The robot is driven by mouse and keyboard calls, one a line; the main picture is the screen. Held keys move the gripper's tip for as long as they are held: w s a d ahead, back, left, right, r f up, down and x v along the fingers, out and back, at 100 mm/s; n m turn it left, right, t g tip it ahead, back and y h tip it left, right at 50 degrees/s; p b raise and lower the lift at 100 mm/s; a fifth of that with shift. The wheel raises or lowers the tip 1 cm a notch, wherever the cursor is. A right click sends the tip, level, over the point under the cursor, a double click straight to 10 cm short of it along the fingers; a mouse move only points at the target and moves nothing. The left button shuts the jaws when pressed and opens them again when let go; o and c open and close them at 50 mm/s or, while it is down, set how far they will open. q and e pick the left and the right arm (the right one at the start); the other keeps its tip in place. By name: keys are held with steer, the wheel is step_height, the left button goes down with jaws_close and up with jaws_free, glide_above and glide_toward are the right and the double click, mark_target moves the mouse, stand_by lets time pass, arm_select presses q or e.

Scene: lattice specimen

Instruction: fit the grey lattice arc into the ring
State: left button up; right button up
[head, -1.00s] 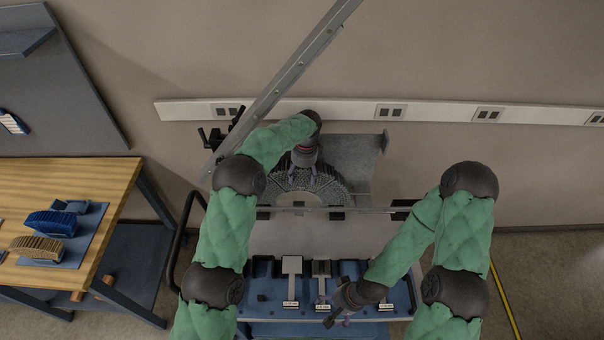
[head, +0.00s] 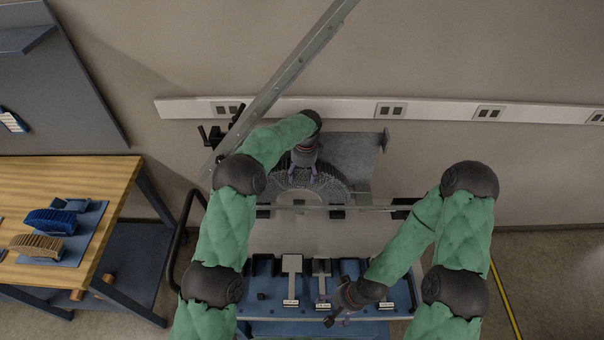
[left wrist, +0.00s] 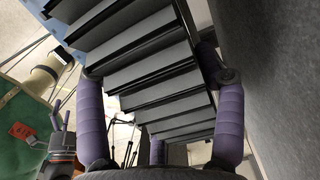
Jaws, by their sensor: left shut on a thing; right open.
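A grey lattice ring shape (head: 335,186) stands as an arch around a pale centre at the middle of the head view. My left gripper (head: 303,172) is over the top of this arch, fingers pointing down. In the left wrist view the grey lattice arc (left wrist: 165,75) shows as close slats with dark gaps. My left gripper (left wrist: 155,95) is shut on it, with purple fingers on both sides. In the head view I cannot tell where the arc ends and the ring begins. My right gripper (head: 336,308) is open and empty over the front of the blue tray.
The blue tray (head: 390,300) with labelled pale holders lies in front. A grey plate (head: 360,155) stands behind the arch. A slanted metal rail (head: 290,75) crosses above left. A wooden table (head: 80,175) at left holds a blue (head: 50,221) and a tan arched piece (head: 37,247).

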arm_select(q)
steer(key=shift+s+f, duration=0.15)
steer(key=shift+f, duration=0.1)
steer(key=o, duration=1.1)
steer(key=shift+c, duration=0.2)
steer(key=shift+o, duration=0.5)
steer(key=shift+o, duration=0.3)
steer(key=shift+r, duration=0.15)
steer(key=shift+d+r+p, duration=0.15)
steer(key=shift+r+p, duration=1.1)
steer(key=shift+r, duration=1.2)
steer(key=shift+r, duration=0.1)
